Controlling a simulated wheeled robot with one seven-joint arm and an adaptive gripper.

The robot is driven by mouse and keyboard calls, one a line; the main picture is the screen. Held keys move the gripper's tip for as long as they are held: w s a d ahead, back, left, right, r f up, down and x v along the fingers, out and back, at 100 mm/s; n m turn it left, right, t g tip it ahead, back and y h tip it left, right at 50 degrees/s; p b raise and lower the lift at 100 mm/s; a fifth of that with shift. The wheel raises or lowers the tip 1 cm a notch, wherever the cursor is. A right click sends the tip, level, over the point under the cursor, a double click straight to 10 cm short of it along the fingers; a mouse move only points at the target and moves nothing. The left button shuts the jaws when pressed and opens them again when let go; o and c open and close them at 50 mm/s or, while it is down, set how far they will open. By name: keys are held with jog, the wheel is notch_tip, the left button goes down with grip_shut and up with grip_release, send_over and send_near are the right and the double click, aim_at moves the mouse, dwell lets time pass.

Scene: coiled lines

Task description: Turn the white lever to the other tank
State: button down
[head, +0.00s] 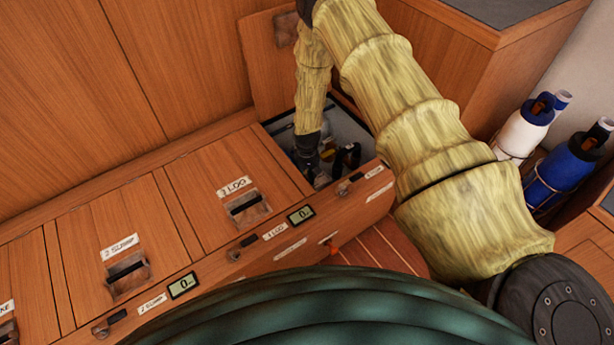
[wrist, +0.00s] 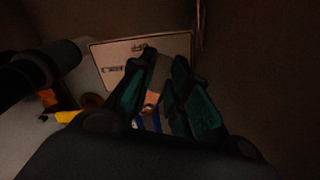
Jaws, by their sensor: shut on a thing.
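My gripper (head: 314,165) reaches down into an open floor compartment at the top centre of the head view. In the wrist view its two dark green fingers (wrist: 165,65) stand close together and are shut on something. I take this to be the white lever, but it is mostly hidden and dark, so its angle cannot be told. A yellow piece (wrist: 65,117) lies to the left.
The raised hatch lid (head: 270,75) leans behind the compartment. White (head: 520,132) and blue (head: 565,172) bottles stand at the right.

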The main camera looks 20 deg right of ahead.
jog(key=shift+w, duration=0.1)
jog(key=c, duration=1.4)
grip_release()
jog(key=shift+o, duration=0.2)
jog(key=shift+r, duration=0.1)
notch_tip(320, 180, up, 12)
jog(key=shift+c, duration=0.4)
